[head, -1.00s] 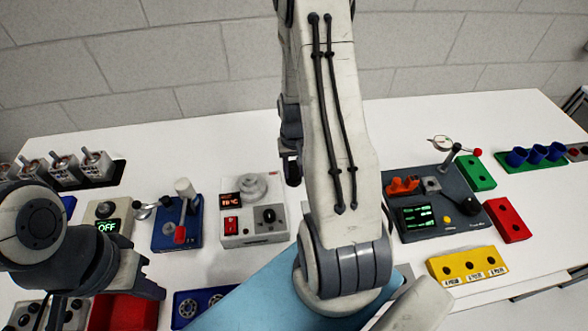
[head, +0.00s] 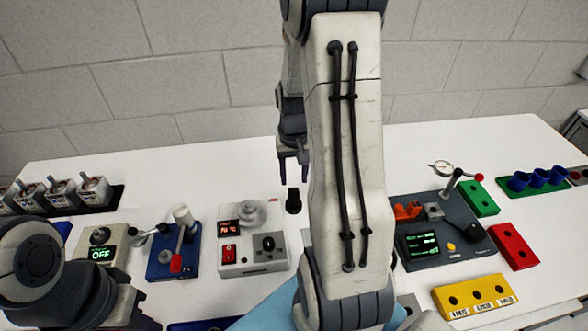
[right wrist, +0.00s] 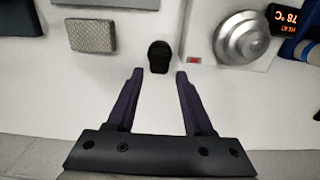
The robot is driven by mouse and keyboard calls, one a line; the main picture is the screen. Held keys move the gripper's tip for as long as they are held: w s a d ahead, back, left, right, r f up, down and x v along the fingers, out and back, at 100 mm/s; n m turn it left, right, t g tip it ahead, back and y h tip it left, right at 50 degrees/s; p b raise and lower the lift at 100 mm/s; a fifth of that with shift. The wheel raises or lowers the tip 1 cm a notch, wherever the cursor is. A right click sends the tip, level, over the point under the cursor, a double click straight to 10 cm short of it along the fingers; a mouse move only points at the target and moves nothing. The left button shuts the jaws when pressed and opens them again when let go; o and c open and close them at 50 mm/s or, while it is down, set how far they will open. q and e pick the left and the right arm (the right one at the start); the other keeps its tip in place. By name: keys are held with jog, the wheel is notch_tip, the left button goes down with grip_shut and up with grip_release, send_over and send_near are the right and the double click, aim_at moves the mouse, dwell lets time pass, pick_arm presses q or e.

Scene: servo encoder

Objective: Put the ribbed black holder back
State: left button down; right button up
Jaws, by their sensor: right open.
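The black holder (head: 293,201) stands on the white table, just right of the white heater unit (head: 253,250); its ribs are too small to make out. My right gripper (head: 293,172) is open and empty, above the holder with a small gap in the head view. In the right wrist view the holder (right wrist: 159,57) shows beyond the open fingertips (right wrist: 158,75), about midway between them and apart from both. My left gripper (head: 135,308) is partly in view at the lower left, and its fingers cannot be made out.
A blue lever device (head: 160,265) stands left of the heater. A dark console (head: 445,262) with a dial gauge stands right of my right arm. Yellow (head: 450,300), red (head: 513,247) and green (head: 480,198) blocks lie at the right. The table behind the holder is clear.

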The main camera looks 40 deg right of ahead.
aim_at(294, 193)
jog(key=shift+r, duration=1.55)
jog(key=s+a+r+n, duration=0.1)
jog(key=a+r+n, duration=0.15)
jog(key=a, duration=0.75)
jog(key=s+a+r+n, duration=0.15)
jog(key=a+n, duration=0.25)
jog(key=a, duration=0.5)
jog(key=s+a+r+n+y, duration=0.1)
jog(key=s+a+r+n, duration=0.2)
jog(key=s+a+n, duration=0.4)
jog(key=s+a, duration=0.4)
jog(key=s, duration=0.2)
jog(key=shift+s+a, duration=0.25)
jog(key=shift+a, duration=0.1)
